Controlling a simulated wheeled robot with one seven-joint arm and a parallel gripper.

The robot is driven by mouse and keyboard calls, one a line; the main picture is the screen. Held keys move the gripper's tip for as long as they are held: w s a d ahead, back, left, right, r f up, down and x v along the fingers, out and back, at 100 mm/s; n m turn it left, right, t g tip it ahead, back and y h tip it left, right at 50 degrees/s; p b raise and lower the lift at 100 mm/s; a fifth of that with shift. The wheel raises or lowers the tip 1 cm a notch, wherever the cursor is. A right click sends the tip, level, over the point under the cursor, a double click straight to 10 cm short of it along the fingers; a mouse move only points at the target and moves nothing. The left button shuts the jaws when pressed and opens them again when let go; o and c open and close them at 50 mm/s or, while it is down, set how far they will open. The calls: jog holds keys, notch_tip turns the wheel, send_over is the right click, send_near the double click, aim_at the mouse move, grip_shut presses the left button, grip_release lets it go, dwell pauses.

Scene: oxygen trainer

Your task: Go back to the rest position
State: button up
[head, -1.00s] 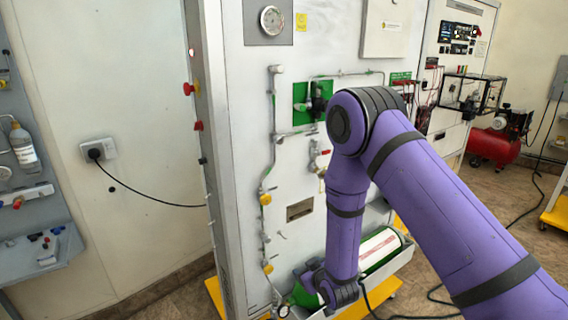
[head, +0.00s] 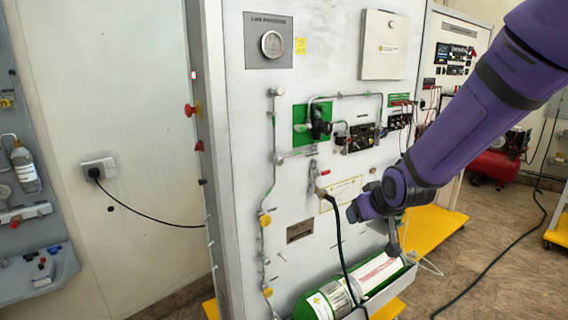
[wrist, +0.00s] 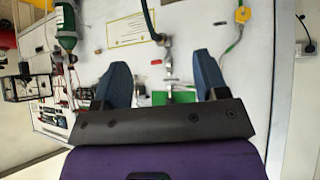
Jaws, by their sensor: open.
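My gripper (wrist: 160,72) is open, with nothing between its two blue-grey fingers in the wrist view. In the head view, the end of my arm is in front of the panel, right of the hose fitting and above the cylinder. The green oxygen cylinder (head: 336,298) lies in its tray (head: 397,288) at the foot of the panel; it also shows in the wrist view (wrist: 66,26). A black hose (head: 337,225) runs from the panel fitting (head: 322,191) down past the cylinder. My gripper is apart from the cylinder.
The white panel (head: 245,150) carries a gauge (head: 271,44), a green-backed valve (head: 318,124) and thin piping with yellow knobs (head: 265,219). A red compressor (head: 494,166) stands behind right. Yellow bases (head: 430,225) and a floor cable (head: 490,262) lie at the right.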

jog(key=s+d+r+m+g+h, duration=0.1)
jog(key=s+d+r, duration=0.2)
jog(key=s+r, duration=0.25)
jog(key=s+d+r+m, duration=0.1)
jog(key=s+d+r, duration=0.35)
jog(key=s, duration=0.25)
jog(key=s+d+r+g, duration=0.1)
jog(key=s+r, duration=0.1)
jog(key=s, duration=0.6)
jog(key=s+d+r+m+g, duration=0.1)
jog(key=s+d+r, duration=0.1)
jog(key=s, duration=0.7)
jog(key=shift+d+r+m+h, duration=0.2)
jog(key=shift+r+m+h, duration=0.1)
jog(key=shift+r+h, duration=0.15)
